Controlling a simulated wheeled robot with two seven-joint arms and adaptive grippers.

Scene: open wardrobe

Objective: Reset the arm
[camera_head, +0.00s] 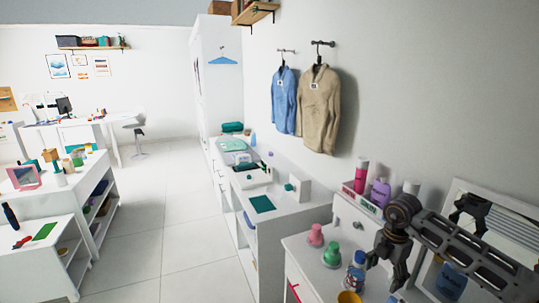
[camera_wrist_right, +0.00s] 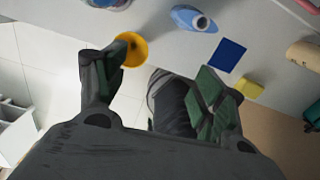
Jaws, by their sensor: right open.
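My right gripper (camera_head: 387,272) hangs at the end of my right arm, over the white counter (camera_head: 300,250) at the lower right. Its dark fingers point down and stand apart with nothing between them. In the right wrist view the two fingers (camera_wrist_right: 158,76) with green pads are spread, with floor and counter edge beyond. My left gripper and left arm are not in the head view.
Beside my right gripper stand a blue bottle (camera_head: 356,268), a yellow cup (camera_head: 348,297), and green (camera_head: 331,256) and pink (camera_head: 315,236) containers. A mirror (camera_head: 480,225) stands behind my arm. Clothes (camera_head: 319,110) hang on the wall.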

